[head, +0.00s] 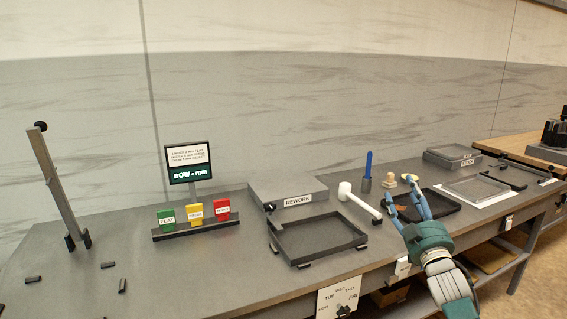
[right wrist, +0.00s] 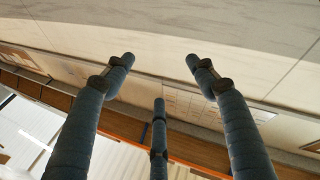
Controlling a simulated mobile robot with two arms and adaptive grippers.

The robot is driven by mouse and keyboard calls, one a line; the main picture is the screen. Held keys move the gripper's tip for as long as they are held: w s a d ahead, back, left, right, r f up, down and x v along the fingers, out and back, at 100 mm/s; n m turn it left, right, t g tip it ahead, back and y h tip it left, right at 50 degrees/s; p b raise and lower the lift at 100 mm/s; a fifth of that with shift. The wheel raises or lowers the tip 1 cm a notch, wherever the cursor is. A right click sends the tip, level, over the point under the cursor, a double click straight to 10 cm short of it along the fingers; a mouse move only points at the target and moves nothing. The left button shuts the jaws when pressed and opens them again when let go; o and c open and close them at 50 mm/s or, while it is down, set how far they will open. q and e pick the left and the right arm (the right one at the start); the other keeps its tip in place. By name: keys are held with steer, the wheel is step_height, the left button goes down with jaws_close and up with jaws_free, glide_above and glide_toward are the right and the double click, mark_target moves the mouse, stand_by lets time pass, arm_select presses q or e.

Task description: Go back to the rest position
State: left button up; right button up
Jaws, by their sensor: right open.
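My right gripper (head: 407,197) is teal with blue fingers. It is raised in front of the right part of the bench, and its fingers overlap a black tray (head: 440,208) in the picture. In the right wrist view, the fingers of the right gripper (right wrist: 160,75) are spread with nothing between them; behind them are only wall and distant room. I cannot tell how high it is above the bench. My left gripper is not in view.
The grey bench (head: 215,270) holds an empty dark tray (head: 318,258), a REWORK box (head: 288,188), a white mallet (head: 358,203), a sign screen (head: 188,162) with coloured blocks and a tall grey lever (head: 58,185). Small black pieces lie at left. The front middle is clear.

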step_height(320, 180, down, 26)
steer(key=s+d+m+g+h, duration=0.1)
steer(key=s+m+g+h, duration=0.15)
steer(key=g, duration=0.35)
steer(key=s+a+f+g, duration=0.1)
steer(key=s+f+g, duration=0.1)
steer(key=s+f, duration=0.5)
steer(key=s+a+f+g, duration=0.1)
steer(key=s+f, duration=0.2)
steer(key=f, duration=0.8)
steer(key=s+a+f+g, duration=0.1)
steer(key=s+f+g, duration=0.1)
steer(key=s+f, duration=0.5)
steer(key=s+a+f+g+y, duration=0.1)
steer(key=s+a+f+g, duration=0.15)
steer(key=s+f, duration=0.9)
steer(key=s+a+f+g+y, duration=0.1)
steer(key=s+f+g, duration=0.2)
steer(key=s+f, duration=0.85)
steer(key=s+a+f+g, duration=0.2)
steer(key=s, duration=1.2)
steer(key=s+a+f+g, duration=0.2)
steer(key=s+f, duration=0.1)
steer(key=s, duration=1.1)
steer(key=shift+s+f+m, duration=0.2)
steer(key=shift+s+m, duration=0.1)
steer(key=shift+m, duration=0.05)
